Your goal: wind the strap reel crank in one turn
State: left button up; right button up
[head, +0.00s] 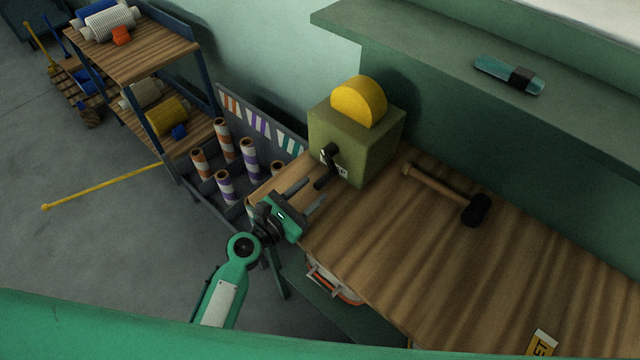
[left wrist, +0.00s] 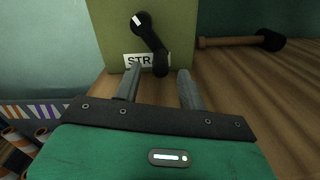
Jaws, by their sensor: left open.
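The strap reel is an olive-green box (head: 362,140) with a yellow disc (head: 359,102) standing out of its top, at the far left part of the wooden bench. Its black crank (head: 327,166) is on the front face, and its handle hangs low. In the left wrist view the crank (left wrist: 150,42) slants down to the right across a white label (left wrist: 140,60) reading "STR", the rest hidden. My left gripper (head: 306,194) is open and empty, in front of the box. In the left wrist view its fingers (left wrist: 158,84) point at the crank handle, apart from it. My right gripper is not in view.
A mallet (head: 449,193) lies on the bench (head: 420,260) right of the reel. A teal object with a black band (head: 509,76) sits on the ledge above. A rack of striped rolls (head: 249,158) stands left of the bench. A yellow pole (head: 100,187) lies on the floor.

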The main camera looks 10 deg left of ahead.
pick_arm(q)
jog(key=b+v, duration=0.1)
jog(key=v, duration=0.7)
jog(key=shift+f+b, duration=0.1)
jog(key=shift+b, duration=0.2)
jog(key=shift+s+a, duration=0.3)
jog(key=shift+s, duration=0.05)
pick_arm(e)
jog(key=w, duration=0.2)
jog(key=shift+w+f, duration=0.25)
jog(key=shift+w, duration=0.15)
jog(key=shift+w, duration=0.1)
